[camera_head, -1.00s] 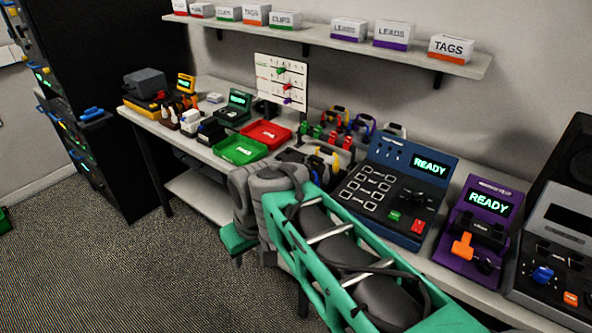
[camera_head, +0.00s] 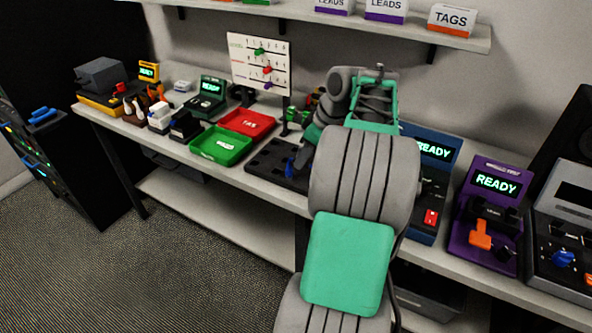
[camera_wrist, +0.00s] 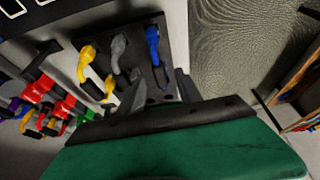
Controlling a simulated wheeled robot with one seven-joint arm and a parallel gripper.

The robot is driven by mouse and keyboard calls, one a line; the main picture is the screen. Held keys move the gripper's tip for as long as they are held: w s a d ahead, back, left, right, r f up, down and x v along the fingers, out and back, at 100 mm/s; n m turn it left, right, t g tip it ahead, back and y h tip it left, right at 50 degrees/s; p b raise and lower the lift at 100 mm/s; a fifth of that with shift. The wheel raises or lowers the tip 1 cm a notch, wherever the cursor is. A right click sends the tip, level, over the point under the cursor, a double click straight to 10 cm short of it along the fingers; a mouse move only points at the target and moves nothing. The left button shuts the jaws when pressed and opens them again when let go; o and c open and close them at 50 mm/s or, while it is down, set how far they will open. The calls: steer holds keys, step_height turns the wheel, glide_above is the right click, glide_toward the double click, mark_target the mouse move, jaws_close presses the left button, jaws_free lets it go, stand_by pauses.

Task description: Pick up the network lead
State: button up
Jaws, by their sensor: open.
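Several leads stand in a black perforated block (camera_wrist: 137,58), which also shows in the head view (camera_head: 266,166). In the wrist view a yellow lead (camera_wrist: 85,62), a grey lead (camera_wrist: 118,50) and a blue lead (camera_wrist: 152,42) stand in a row. I cannot tell which of them is the network lead. The blue one also shows in the head view (camera_head: 290,164). My gripper (camera_wrist: 158,90) is open and empty at the block's near side, its fingers below the grey and blue leads in the picture. My arm hides part of the block in the head view.
Red connectors (camera_wrist: 40,90) hang on a rack left of the block in the wrist view. A green tray (camera_head: 221,146) and a red tray (camera_head: 247,123) lie left of the block. A blue READY tester (camera_head: 437,170) and a purple one (camera_head: 488,210) stand to the right.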

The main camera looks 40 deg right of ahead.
mark_target(297, 180)
steer(key=x, duration=0.7)
steer(key=shift+s+d+f, duration=0.1)
steer(key=shift+f, duration=0.15)
jaws_close()
